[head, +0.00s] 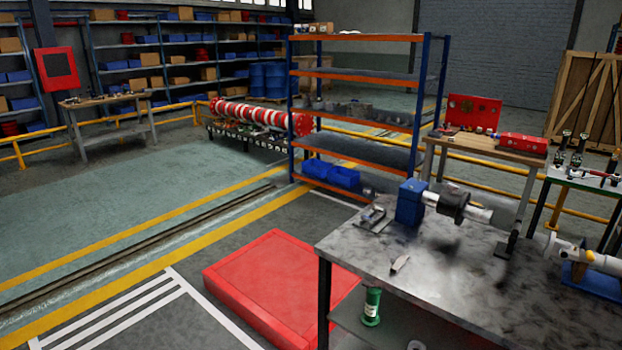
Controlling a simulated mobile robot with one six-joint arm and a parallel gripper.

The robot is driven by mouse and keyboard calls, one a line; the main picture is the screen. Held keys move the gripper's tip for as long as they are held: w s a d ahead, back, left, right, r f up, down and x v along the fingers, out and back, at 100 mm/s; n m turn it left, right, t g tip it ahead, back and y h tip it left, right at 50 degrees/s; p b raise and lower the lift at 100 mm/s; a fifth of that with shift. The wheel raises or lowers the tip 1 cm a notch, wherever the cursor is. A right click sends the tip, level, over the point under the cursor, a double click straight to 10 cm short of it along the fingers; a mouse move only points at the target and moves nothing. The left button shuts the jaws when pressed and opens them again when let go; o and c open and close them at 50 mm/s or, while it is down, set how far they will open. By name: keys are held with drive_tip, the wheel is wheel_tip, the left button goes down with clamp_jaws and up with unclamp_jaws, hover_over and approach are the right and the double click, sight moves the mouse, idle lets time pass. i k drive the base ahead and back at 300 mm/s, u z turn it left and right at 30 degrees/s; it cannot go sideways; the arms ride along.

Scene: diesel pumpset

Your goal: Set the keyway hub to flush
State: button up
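A dark round hub (454,203) sits around a light metal shaft (478,214) above the grey metal workbench (400,265), and looks like the keyway hub. The shaft's left end meets a blue block (411,201) standing on the bench. A dark upright stand (508,243) is near the shaft's right end. The keyway and the hub's exact position against the shaft end are too small to tell. My gripper does not show in the head view.
A light cylindrical part (590,257) on a blue support (595,282) is at the bench's right. A small pale tool (400,263) lies near the front edge. A red platform (275,276) is on the floor left of the bench. Shelving (355,37) stands behind.

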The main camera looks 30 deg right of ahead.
sight(451, 205)
drive_tip(key=u, duration=1.05)
drive_tip(key=k, duration=0.1)
drive_tip(key=z, duration=2.9)
drive_tip(key=k, duration=0.6)
drive_tip(key=u, duration=0.1)
drive_tip(key=i, duration=0.5)
drive_tip(key=z, duration=0.05)
